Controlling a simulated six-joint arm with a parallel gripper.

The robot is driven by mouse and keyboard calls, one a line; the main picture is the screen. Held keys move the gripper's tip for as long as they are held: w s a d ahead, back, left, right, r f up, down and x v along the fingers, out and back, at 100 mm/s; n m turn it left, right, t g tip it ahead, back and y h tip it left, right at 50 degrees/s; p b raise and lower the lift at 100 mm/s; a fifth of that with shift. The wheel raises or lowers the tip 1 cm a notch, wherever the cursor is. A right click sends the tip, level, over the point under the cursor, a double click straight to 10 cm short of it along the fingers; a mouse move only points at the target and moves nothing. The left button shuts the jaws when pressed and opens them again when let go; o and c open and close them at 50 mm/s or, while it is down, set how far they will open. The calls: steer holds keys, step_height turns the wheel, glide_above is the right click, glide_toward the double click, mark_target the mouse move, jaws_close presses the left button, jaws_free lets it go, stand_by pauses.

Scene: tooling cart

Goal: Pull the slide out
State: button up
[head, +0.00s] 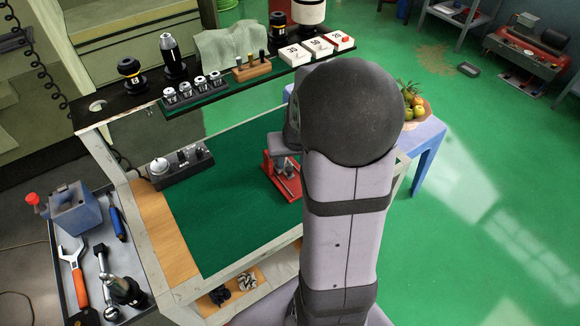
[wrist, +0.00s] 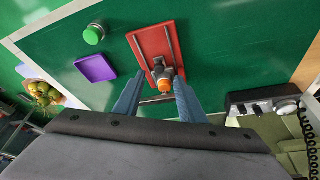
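The slide is a red base plate (wrist: 152,45) with two dark rails, on the green mat. Its grey carriage with an orange knob (wrist: 165,86) is at the plate's near end in the wrist view. A thin dark bar crosses just below the knob. My gripper (wrist: 158,80) is open, with its blue-grey fingers on either side of the carriage and knob; I cannot tell whether they touch it. In the head view the red base (head: 289,184) shows left of my arm, which hides part of it and most of my gripper (head: 284,152).
A purple tray (wrist: 95,68) and a green-topped jar (wrist: 94,34) stand beside the slide. A grey control box (head: 180,165) is at the mat's left edge. A shelf (head: 225,88) with tool holders and number cards stands behind. The mat's left and front are clear.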

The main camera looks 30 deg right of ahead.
mark_target(290, 169)
steer(key=shift+w+p+x, duration=0.15)
steer(key=shift+p+x, duration=0.05)
steer(key=shift+x, duration=1.65)
steer(key=shift+w+p+x, duration=0.15)
steer(key=shift+p+x, duration=0.05)
steer(key=shift+x, duration=1.65)
steer(key=shift+d+r, duration=0.15)
jaws_close()
